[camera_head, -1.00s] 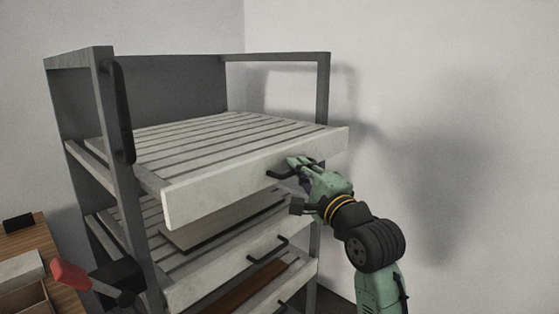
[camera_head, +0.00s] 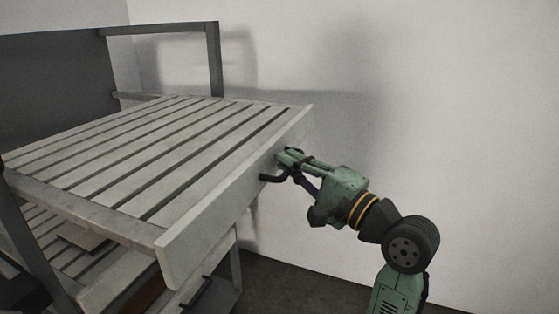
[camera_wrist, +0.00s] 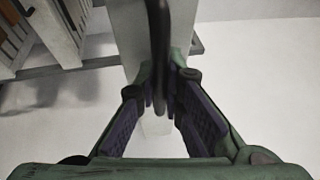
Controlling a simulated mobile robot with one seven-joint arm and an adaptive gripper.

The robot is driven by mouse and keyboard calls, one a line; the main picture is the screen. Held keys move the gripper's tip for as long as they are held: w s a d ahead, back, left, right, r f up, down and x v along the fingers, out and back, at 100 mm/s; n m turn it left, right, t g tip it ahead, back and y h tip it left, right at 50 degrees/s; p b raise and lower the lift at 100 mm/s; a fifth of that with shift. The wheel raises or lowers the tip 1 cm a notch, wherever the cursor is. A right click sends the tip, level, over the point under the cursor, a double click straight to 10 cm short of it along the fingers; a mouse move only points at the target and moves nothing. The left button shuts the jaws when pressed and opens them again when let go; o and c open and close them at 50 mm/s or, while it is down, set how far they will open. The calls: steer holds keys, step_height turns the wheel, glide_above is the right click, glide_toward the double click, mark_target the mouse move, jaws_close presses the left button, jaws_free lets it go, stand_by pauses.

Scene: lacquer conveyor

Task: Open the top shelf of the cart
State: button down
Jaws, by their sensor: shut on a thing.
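The cart's top shelf (camera_head: 175,150) is a pale slatted tray with a flat front board (camera_head: 225,210). It stands well out past the cart's grey frame (camera_head: 213,60). A black handle (camera_head: 270,178) sits on the front board. My gripper (camera_head: 287,163) is shut on this handle, reaching in from the right. In the wrist view the black handle (camera_wrist: 158,45) runs between the two fingers (camera_wrist: 163,105), against the pale board. The fingers hide part of the handle.
Lower slatted shelves (camera_head: 60,245) are under the top shelf, and a lower black handle (camera_head: 195,292) shows below it. The pale wall (camera_head: 430,120) is behind and to the right. Dark floor (camera_head: 300,285) is clear below my arm.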

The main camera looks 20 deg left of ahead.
steer(key=c, duration=1.7)
jaws_free()
steer(key=v, duration=1.2)
steer(key=shift+s, duration=0.1)
